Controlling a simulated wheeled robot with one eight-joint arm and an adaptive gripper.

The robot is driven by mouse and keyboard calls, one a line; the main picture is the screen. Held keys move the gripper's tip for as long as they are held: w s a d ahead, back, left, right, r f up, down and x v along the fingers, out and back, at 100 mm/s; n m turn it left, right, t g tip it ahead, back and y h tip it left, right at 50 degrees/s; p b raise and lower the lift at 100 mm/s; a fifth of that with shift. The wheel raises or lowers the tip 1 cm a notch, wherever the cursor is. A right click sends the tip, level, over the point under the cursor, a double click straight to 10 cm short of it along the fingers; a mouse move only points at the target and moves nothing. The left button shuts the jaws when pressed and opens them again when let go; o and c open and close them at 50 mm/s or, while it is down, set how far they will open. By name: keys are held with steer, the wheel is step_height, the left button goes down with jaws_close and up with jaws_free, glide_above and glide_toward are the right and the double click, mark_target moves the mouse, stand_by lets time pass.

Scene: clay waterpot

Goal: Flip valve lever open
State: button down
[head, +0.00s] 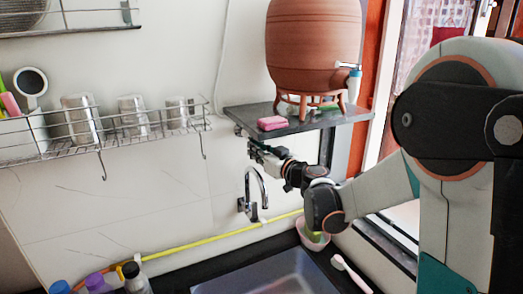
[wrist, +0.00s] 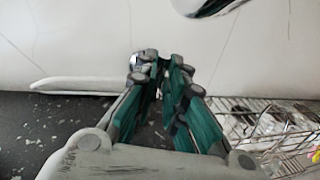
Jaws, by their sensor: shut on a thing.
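The clay waterpot (head: 313,45) stands on a dark shelf. A small pale tap with a blue part (head: 352,72) sticks out of its right side; its lever is too small to make out. My gripper (head: 258,150) is beneath the shelf's left front part, well below and left of that tap. In the wrist view, the green-padded fingers (wrist: 165,75) reach toward the white wall, with a small shiny metal piece (wrist: 138,62) at the left fingertip. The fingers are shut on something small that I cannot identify. No valve lever shows clearly between them.
The dark shelf (head: 238,118) carries a pink sponge (head: 272,124) and lies close above my gripper. A chrome faucet (head: 257,180) rises just below it, over the sink (head: 275,277). A wire rack (head: 150,131) with metal cups hangs on the left wall.

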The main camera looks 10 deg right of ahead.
steer(key=m+b, duration=0.1)
steer(key=m, duration=0.1)
steer(key=a+m, duration=0.1)
steer(key=m, duration=0.1)
steer(key=shift+s+t+b, duration=0.1)
steer(key=shift+t+b, duration=0.25)
steer(key=shift+t, duration=0.05)
steer(key=shift+s+a+r+m+t+h+b, duration=0.15)
steer(key=shift+a+r+m+t+h, duration=0.3)
steer(key=shift+m, duration=2.2)
steer(key=shift+a+r+m+t+h+b, duration=0.25)
steer(key=shift+a+r+m+t+h, duration=0.25)
steer(key=shift+m, duration=2.1)
steer(key=shift+s+a+r+m+t+h+b, duration=0.1)
steer(key=shift+a+r+m+t+h+b, duration=0.35)
steer(key=shift+m, duration=2.2)
steer(key=shift+d+r, duration=0.1)
steer(key=shift+r, duration=0.05)
steer(key=c, duration=1.7)
jaws_free()
steer(key=shift+d, duration=0.1)
steer(key=shift+o, duration=0.2)
steer(key=shift+d, duration=0.15)
